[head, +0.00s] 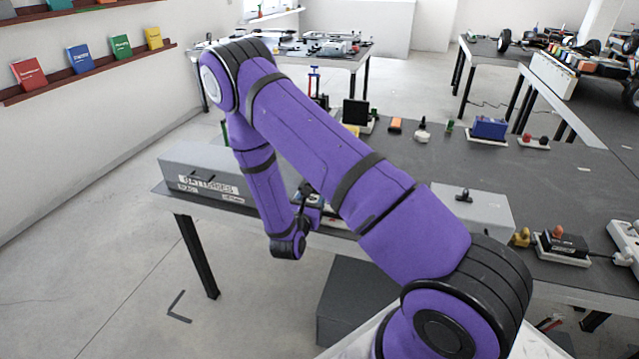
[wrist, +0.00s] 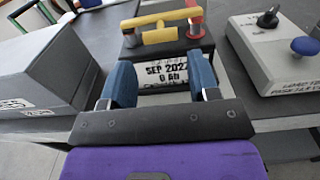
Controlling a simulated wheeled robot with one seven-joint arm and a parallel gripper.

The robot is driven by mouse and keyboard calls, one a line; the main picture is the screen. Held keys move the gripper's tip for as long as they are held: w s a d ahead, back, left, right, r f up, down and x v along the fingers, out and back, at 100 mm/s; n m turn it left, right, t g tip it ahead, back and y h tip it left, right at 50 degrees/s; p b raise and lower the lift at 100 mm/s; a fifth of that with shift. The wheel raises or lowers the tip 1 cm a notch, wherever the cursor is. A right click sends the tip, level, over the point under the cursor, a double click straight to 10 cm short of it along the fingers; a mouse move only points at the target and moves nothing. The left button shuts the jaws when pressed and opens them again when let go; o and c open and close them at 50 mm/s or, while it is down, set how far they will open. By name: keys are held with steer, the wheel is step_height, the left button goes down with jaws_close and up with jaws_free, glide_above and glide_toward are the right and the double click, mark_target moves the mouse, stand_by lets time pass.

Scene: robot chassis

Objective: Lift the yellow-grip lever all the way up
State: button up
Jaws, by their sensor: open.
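The yellow-grip lever (wrist: 160,36) shows at the top middle of the wrist view. It is a yellow bar piece with a red part at its right end, mounted on a dark box with a printed white label (wrist: 166,74). My gripper (wrist: 160,62) is open, with its two blue fingers spread on either side of the label in the picture. The lever lies beyond the fingertips, and nothing is between the fingers. I see no contact with the lever. In the head view, my arm hides most of the lever unit.
A grey box (wrist: 45,70) stands to the left, and a light unit with a blue knob (wrist: 305,46) stands to the right. In the head view, a grey case (head: 205,178) sits at the table's left end, and a grey box (head: 475,205) stands right of my arm.

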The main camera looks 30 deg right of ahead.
steer(key=x, duration=0.9)
steer(key=c, duration=1)
steer(key=shift+r, duration=0.1)
